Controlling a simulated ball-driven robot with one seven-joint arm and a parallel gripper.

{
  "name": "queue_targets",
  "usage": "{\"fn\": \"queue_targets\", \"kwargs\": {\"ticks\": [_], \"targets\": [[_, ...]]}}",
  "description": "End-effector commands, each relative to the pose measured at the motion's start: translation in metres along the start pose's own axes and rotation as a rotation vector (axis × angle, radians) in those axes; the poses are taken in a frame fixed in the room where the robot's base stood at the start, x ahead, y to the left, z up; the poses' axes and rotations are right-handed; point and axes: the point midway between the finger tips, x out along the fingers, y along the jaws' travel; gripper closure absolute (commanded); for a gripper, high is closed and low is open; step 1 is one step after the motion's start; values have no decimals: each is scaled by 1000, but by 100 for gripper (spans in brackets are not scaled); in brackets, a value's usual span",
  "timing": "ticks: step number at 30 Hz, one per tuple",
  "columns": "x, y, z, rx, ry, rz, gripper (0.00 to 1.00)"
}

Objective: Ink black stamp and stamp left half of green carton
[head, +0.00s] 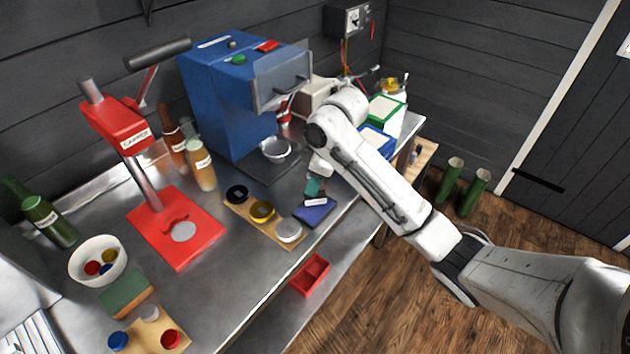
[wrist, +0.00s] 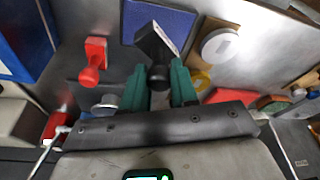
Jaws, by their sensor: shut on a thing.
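The black stamp (wrist: 155,42) is between the green fingertips of my gripper (wrist: 159,82), which is shut on its handle. In the head view my gripper (head: 315,186) points down over the dark blue ink pad (head: 313,217); the pad also shows in the wrist view (wrist: 180,20). The stamp's lower end is at the pad, but I cannot tell whether it touches. The green carton (head: 386,109), with a pale top, stands at the back right beyond my arm. Part of it is hidden by the arm.
A blue carton (head: 375,141) stands in front of the green one. A red stamp (wrist: 93,60) stands beside the pad. A wooden strip (head: 240,211) with round lids, a red capper (head: 175,225) and a blue machine (head: 225,105) stand on the steel bench.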

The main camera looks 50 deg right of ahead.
Motion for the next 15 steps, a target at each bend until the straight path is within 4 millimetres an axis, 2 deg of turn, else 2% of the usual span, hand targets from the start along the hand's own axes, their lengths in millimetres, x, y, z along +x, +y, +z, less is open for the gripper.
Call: {"fn": "queue_targets", "kwargs": {"ticks": [1, 15], "targets": [[-8, 0, -2, 0, 1, 0, 91], [-39, 0, -11, -1, 2, 0, 91]]}}
